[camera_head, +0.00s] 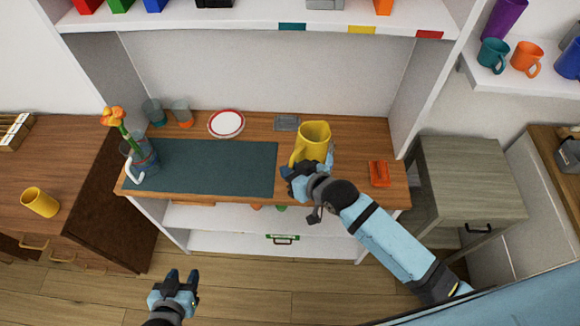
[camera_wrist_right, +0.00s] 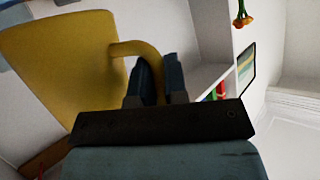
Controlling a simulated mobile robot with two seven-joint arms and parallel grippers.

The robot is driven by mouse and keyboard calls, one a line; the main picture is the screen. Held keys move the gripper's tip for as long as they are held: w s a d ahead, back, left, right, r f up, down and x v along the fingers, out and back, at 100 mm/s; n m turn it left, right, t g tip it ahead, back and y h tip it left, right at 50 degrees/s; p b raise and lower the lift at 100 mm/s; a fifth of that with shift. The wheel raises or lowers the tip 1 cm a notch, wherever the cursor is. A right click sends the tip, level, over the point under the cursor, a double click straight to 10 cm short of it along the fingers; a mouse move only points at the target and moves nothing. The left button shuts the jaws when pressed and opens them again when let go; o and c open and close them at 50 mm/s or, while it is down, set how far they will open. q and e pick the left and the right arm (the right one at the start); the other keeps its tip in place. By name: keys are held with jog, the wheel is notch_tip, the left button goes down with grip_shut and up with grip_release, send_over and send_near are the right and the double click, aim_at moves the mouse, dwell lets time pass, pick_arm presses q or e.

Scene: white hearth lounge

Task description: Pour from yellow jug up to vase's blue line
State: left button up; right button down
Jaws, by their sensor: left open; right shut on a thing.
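The yellow jug (camera_head: 313,138) is at the right part of the wooden desk in the head view, close to upright. My right gripper (camera_head: 297,172) is shut on its handle; in the right wrist view the jug (camera_wrist_right: 62,62) fills the left side and the gripper fingers (camera_wrist_right: 157,80) close around the handle. I cannot tell whether the jug touches the desk. The vase (camera_head: 143,158), holding orange flowers, stands at the desk's left end with a white curved handle shape in front. Its blue line cannot be made out. My left gripper (camera_head: 179,282) is open and empty, low in front of the desk.
A dark teal mat (camera_head: 215,168) covers the desk's left and middle. Two cups (camera_head: 182,114) and a red-rimmed plate (camera_head: 226,124) stand behind it. An orange object (camera_head: 379,173) lies right of the jug. A yellow mug (camera_head: 40,202) sits on the left cabinet.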

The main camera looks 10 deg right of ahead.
aim_at(294, 157)
jog(key=shift+w+d+r+n+t+h, duration=0.2)
jog(key=shift+r+n, duration=0.1)
jog(key=shift+r, duration=0.1)
jog(key=shift+w+d+r+n+t+h, duration=0.1)
jog(key=shift+w+d+r+n+t, duration=0.1)
jog(key=shift+r+n, duration=0.15)
jog(key=shift+r, duration=2)
